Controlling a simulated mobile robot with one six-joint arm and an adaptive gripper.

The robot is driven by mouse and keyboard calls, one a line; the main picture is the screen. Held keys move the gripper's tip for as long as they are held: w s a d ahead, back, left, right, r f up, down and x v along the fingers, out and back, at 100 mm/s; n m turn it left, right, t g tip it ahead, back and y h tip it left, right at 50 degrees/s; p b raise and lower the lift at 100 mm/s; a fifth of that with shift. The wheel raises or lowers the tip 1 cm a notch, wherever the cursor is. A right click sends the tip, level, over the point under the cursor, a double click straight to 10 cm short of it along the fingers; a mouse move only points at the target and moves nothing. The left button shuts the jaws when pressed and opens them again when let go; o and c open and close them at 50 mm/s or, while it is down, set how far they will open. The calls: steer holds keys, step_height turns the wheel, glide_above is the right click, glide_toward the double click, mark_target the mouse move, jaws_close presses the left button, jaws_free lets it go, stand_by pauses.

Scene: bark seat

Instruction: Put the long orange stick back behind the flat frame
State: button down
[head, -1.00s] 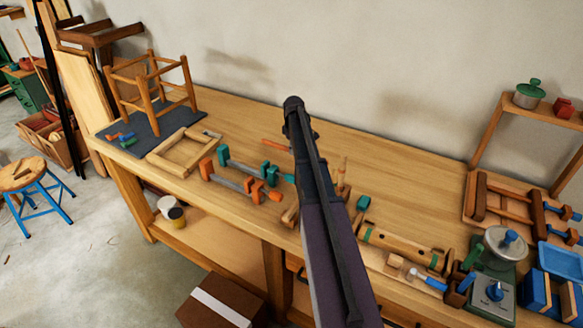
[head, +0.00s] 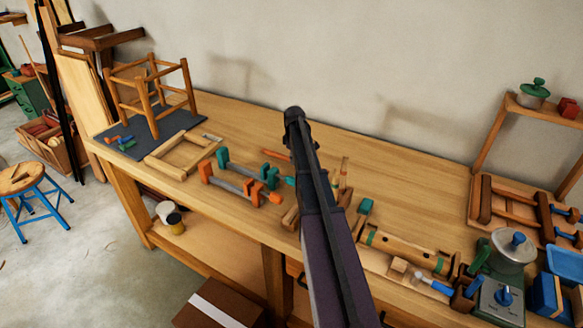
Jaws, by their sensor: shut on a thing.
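A long orange stick (head: 276,154) shows only in part in the head view, at the left side of my dark arm. Its right part is hidden behind the arm. It shows above and behind the clamps. The flat wooden frame (head: 163,167) lies on the bench at the left, in front of a dark mat.
Orange and green clamps (head: 240,184) lie between the frame and my arm. An upturned wooden stool (head: 153,100) stands on the dark mat (head: 108,132) behind the frame. The bench's back strip is clear.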

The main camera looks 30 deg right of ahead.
steer(key=shift+f+b, duration=1.2)
steer(key=shift+f, duration=0.3)
steer(key=shift+f, duration=0.2)
steer(key=c, duration=0.6)
jaws_free()
steer(key=shift+r, duration=0.2)
step_height(320, 180, up, 12)
steer(key=p, duration=1.2)
